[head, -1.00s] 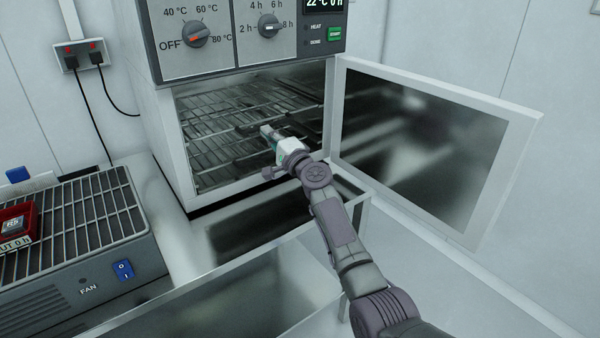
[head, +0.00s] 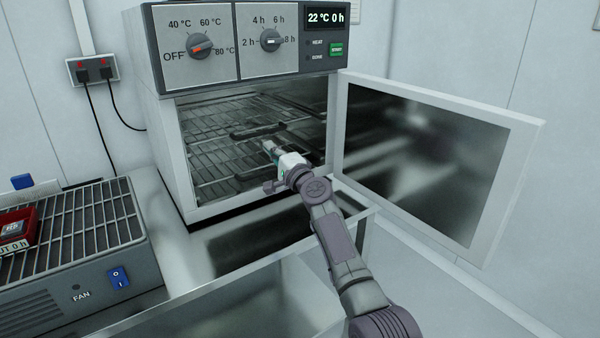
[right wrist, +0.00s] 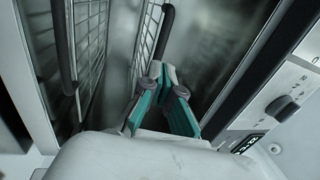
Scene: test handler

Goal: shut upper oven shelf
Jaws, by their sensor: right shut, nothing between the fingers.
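The oven (head: 165,150) stands with its door (head: 505,190) swung open to the right. Inside are wire shelves. The upper shelf's dark handle (head: 258,130) lies inside the opening, and it also shows in the right wrist view (right wrist: 165,32). A lower shelf's dark handle (head: 256,172) lies below, and it also shows in the right wrist view (right wrist: 63,45). My right gripper (head: 270,148) is shut and empty at the opening, its tips just below the upper handle in the head view. Contact cannot be told. In the right wrist view its fingertips (right wrist: 162,70) are together. My left gripper is not in view.
A grey fan unit (head: 60,265) with a grille stands on the bench at left, a red item (head: 18,228) on it. Bare metal bench (head: 170,215) lies before the oven. The open door bounds the right side. Cables hang from a wall socket (head: 92,70).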

